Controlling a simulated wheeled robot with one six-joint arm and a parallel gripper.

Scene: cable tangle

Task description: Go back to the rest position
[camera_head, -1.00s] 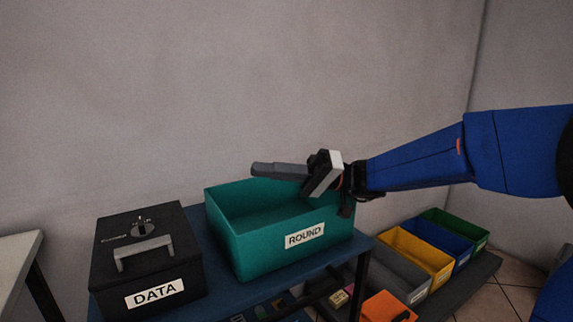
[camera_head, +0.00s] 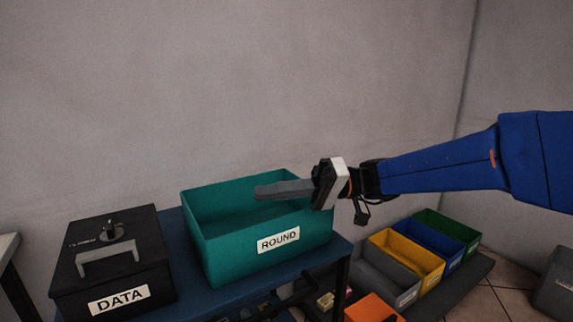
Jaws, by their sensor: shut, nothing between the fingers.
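My gripper (camera_head: 258,192) is on the end of my blue arm, which reaches in from the right. Its grey fingers are shut and point left, with nothing seen between them. In the picture they overlap the upper part of the teal bin (camera_head: 235,262) labelled ROUND. I cannot tell exactly how high above the bin they are. The part of the bin's inside that shows looks empty; the rest is hidden behind the fingers and front wall.
A black box (camera_head: 75,271) labelled DATA stands left of the bin on a blue table (camera_head: 183,249). Yellow (camera_head: 422,257), blue (camera_head: 440,237) and green (camera_head: 456,224) bins sit lower right, near an orange bin (camera_head: 370,308). The wall behind is bare.

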